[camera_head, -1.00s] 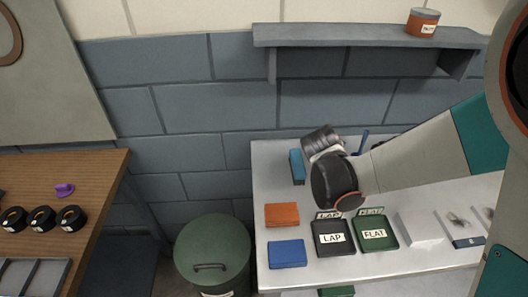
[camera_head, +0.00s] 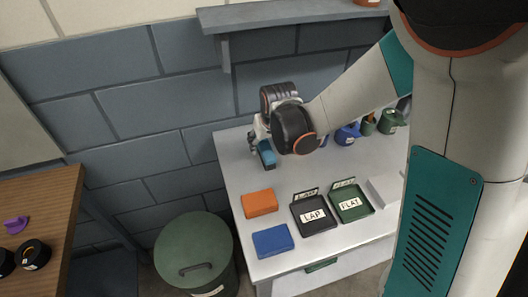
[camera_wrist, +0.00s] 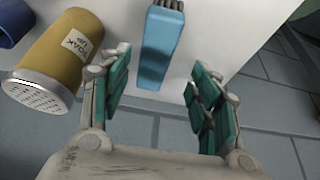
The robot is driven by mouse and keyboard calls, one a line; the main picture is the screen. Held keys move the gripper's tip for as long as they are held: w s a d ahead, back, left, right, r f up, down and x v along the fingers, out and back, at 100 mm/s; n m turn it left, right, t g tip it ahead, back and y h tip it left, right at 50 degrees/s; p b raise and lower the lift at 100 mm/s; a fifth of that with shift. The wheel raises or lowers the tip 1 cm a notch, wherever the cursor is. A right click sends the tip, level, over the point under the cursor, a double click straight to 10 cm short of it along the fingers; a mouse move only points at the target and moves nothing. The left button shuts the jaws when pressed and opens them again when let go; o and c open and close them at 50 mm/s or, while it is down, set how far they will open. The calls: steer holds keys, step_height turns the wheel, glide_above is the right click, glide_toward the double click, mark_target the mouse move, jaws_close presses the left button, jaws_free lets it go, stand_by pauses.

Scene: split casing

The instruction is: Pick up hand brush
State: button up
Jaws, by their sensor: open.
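The hand brush looks like a blue block (camera_head: 267,154) at the back left of the white bench top. In the wrist view its blue handle (camera_wrist: 163,45) points toward me, with dark bristles at the top edge of the picture. My gripper (camera_head: 258,143) is low over the back left of the bench, at the brush. In the wrist view the gripper (camera_wrist: 158,75) is open, its green-padded fingers on either side of the blue end. A gap shows on both sides. I cannot tell how far the fingertips are above the bench.
An orange block (camera_head: 260,203), a blue block (camera_head: 273,240) and the LAP (camera_head: 314,215) and FLAT (camera_head: 350,202) trays lie nearer the front. The wall (camera_head: 180,110) is close behind.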

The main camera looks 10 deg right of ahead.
mark_target(265, 147)
steer(key=shift+d+b+x, duration=0.15)
steer(key=shift+b+x, duration=0.4)
steer(key=shift+x, duration=1)
steer(key=shift+d+b+x, duration=0.1)
steer(key=shift+b+x, duration=0.45)
steer(key=shift+x, duration=0.95)
steer(key=shift+w+d, duration=0.1)
steer(key=c, duration=1.2)
